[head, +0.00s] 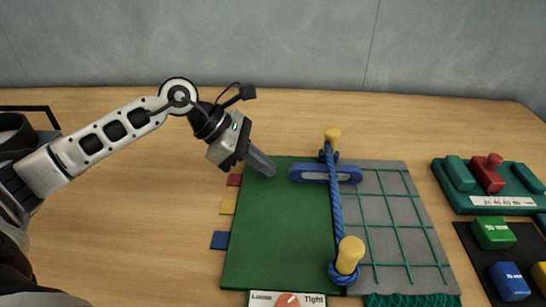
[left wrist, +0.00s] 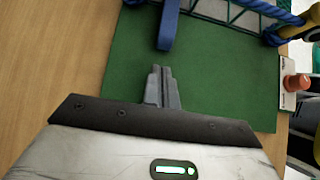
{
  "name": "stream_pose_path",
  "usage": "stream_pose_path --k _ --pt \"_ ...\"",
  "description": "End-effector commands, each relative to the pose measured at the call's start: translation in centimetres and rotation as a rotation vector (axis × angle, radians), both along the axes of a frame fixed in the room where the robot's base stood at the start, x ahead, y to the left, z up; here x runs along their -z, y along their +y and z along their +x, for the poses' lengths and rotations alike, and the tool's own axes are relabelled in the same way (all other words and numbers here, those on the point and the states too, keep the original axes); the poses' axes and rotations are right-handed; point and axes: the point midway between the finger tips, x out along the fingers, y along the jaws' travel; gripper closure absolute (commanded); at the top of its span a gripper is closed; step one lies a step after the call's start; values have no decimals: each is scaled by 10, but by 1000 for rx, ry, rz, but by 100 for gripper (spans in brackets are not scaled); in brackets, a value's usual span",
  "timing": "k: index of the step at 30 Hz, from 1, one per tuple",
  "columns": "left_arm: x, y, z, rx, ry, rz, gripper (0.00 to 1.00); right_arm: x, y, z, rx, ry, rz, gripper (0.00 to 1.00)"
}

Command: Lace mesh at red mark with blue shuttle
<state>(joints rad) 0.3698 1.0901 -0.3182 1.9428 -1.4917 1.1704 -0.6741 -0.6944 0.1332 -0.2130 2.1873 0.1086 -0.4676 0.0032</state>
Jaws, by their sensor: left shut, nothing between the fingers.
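The blue shuttle (head: 306,174) lies crosswise at the blue rope, near the far end of the green board (head: 275,235). The rope (head: 336,215) runs between two yellow pegs. Green mesh (head: 390,222) spreads over a grey panel right of the rope. A red mark (head: 234,180) sits at the board's left edge, above a yellow and a blue one. My left gripper (head: 271,172) is shut and empty over the board, just left of the shuttle. In the left wrist view its fingertips (left wrist: 161,70) point at the shuttle's end (left wrist: 168,28), with a small gap. My right gripper is not in view.
A Loose/Tight plate (head: 262,299) with an orange-red knob lies at the near edge. At the right stand a green rack (head: 455,205) with a red piece, and a dark mat (head: 478,262) with labelled blocks. The table left of the board is clear.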

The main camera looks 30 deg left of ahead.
Motion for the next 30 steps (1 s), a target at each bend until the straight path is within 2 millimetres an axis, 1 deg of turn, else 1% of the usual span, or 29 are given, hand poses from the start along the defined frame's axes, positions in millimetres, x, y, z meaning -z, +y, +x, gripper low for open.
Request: stream_pose_path --k 1,6,17,19,20,27,30 --pt "-3 -6 3 3 -1 -3 100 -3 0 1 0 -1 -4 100" --pt "-1 -16 8 0 1 -1 100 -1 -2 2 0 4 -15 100" --pt "1 -18 9 -1 2 1 100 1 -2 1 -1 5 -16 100" --pt "0 -21 11 -1 2 -1 100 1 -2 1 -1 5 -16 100" --pt "0 -25 12 -1 1 -2 100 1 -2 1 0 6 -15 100" --pt "0 -65 32 1 0 -3 100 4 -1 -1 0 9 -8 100" --pt "0 -74 36 0 2 0 100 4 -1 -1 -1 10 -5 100"
